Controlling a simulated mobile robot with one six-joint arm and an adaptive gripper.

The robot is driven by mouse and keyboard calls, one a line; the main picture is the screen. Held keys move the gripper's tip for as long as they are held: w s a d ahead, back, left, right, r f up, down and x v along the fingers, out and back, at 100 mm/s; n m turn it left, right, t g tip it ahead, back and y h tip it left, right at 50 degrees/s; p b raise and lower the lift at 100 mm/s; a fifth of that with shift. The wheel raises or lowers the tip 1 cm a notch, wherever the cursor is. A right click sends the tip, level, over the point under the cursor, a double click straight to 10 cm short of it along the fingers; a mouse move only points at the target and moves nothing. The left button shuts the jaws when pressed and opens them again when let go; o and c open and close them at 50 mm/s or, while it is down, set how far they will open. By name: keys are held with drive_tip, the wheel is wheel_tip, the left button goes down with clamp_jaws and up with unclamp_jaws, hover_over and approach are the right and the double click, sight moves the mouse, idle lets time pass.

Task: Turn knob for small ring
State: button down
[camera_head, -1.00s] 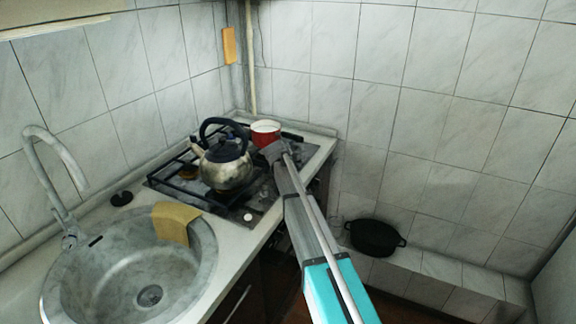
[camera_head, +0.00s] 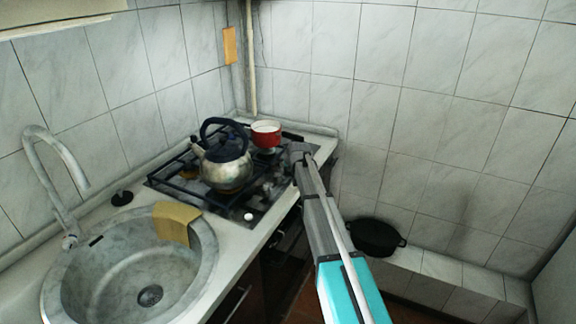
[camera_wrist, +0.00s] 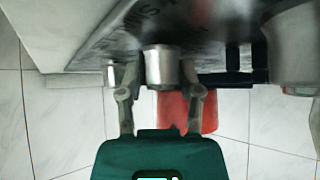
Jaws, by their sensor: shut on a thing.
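The stove (camera_head: 262,208) holds a steel kettle (camera_head: 226,170) with a black handle, and a red pot (camera_head: 267,133) with a white inside behind it. My gripper (camera_head: 298,150) is at the stove's right side, near the red pot. In the wrist view my gripper (camera_wrist: 157,88) has its fingers on either side of a shiny round knob (camera_wrist: 162,66), shut on it. Part of a second metal cylinder shows just left of that knob. Which ring the knob serves cannot be told. In the head view my arm hides this knob.
A round sink (camera_head: 130,270) with a yellow cloth (camera_head: 176,222) and a tap (camera_head: 52,170) lies at left. A black pot (camera_head: 375,238) stands on the tiled ledge at right. A light knob (camera_head: 249,216) shows at the stove's front corner.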

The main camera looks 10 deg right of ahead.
drive_tip(key=shift+d, duration=0.1)
idle(0.3)
drive_tip(key=shift+c, duration=1.3)
unclamp_jaws()
drive_tip(key=shift+m+h, duration=0.6)
drive_tip(key=shift+m, duration=0.2)
